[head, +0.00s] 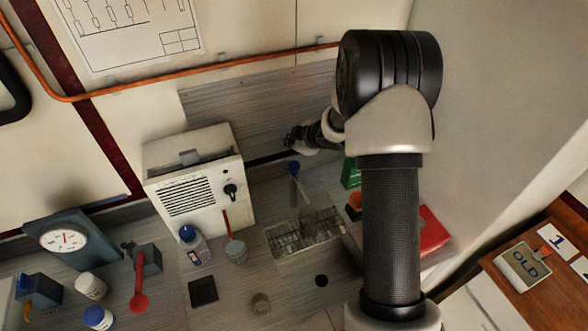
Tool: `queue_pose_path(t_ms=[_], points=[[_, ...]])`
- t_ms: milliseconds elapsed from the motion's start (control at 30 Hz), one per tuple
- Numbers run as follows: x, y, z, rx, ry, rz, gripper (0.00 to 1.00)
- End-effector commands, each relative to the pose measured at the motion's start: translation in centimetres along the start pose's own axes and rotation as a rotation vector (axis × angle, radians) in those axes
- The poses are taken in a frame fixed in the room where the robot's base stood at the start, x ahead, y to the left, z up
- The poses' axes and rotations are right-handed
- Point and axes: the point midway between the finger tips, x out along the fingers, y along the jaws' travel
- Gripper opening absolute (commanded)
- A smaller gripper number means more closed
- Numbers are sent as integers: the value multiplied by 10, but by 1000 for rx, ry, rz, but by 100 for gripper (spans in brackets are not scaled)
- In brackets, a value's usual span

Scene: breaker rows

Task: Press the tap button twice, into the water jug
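A slim grey tap with a blue button (294,167) on top stands behind the metal drip grid (279,240), near the middle of the head view. A see-through vessel, apparently the water jug (308,218), seems to stand on the grid below the tap; its outline is faint and its water level cannot be told. My gripper (292,139) is dark and small in the view, just above and behind the blue button in the picture. A gap shows between them in the picture, but their depth cannot be told. Whether the fingers are open or shut is too small to tell.
A white box with a black knob (231,191) stands left of the tap. A blue-capped bottle (195,248) and a small cup (236,252) stand before it. Green (351,174) and red (433,232) items lie right, partly behind my arm. A gauge (64,240) stands far left.

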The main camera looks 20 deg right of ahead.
Motion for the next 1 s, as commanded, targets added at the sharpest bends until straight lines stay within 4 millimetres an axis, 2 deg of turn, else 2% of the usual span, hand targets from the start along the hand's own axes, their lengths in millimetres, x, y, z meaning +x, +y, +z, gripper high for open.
queue_pose_path(t_ms=[100,400,1000], points=[[16,-12,12,0,0,0,0],[40,-30,30,1,0,-1,0],[43,-31,31,1,0,0,0]])
